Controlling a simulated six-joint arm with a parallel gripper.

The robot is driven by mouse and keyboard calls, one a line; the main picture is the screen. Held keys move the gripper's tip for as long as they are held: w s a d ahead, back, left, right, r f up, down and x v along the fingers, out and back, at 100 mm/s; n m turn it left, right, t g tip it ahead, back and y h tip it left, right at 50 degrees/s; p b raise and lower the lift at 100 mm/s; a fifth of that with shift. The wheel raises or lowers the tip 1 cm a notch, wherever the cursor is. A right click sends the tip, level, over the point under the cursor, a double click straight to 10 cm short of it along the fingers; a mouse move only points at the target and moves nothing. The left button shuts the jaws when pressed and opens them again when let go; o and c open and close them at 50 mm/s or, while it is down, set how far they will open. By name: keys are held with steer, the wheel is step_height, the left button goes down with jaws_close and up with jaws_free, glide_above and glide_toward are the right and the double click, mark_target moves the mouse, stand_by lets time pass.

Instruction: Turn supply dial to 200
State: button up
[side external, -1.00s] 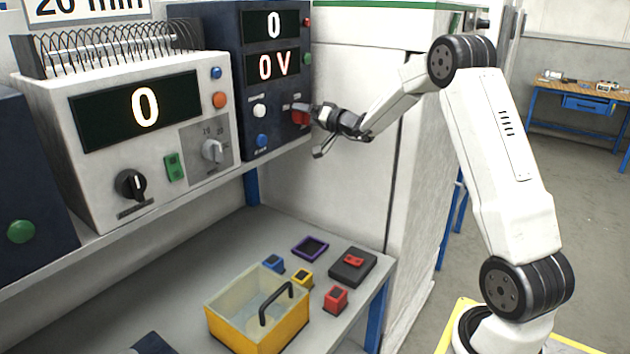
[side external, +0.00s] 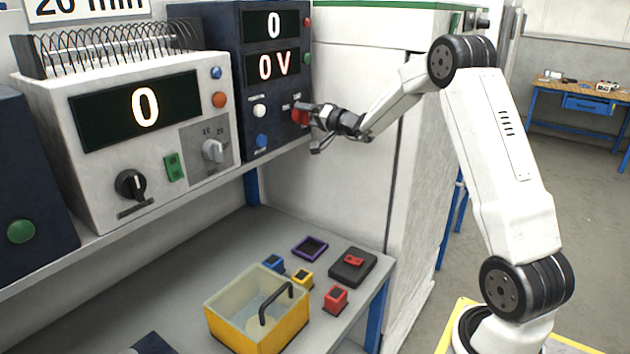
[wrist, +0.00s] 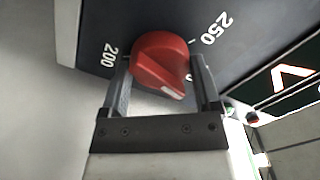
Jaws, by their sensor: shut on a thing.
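The supply dial is a red knob (wrist: 162,62) on the dark blue supply unit (side external: 277,95); it also shows in the side external view (side external: 299,117). My gripper (wrist: 162,88) is shut on it, one finger on either side. In the wrist view the label 200 (wrist: 111,55) is left of the knob and 250 (wrist: 217,28) is upper right. A partly hidden 0 shows by the right finger. The knob's white mark (wrist: 172,92) is at its lower edge, toward my gripper's palm. The supply displays read 0 and 0 V (side external: 279,66).
A white unit (side external: 140,130) with a black knob, a grey knob and buttons stands left of the supply. White (side external: 259,110) and blue (side external: 262,140) controls sit left of the dial. Below, the bench holds a yellow box (side external: 258,305) and small coloured parts.

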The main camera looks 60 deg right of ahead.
steer(key=m, duration=1.3)
steer(key=shift+f+m, duration=0.1)
steer(key=shift+m, duration=0.2)
steer(key=m, duration=1.3)
steer(key=o, duration=1.1)
steer(key=shift+s, duration=0.1)
steer(key=shift+s, duration=3.8)
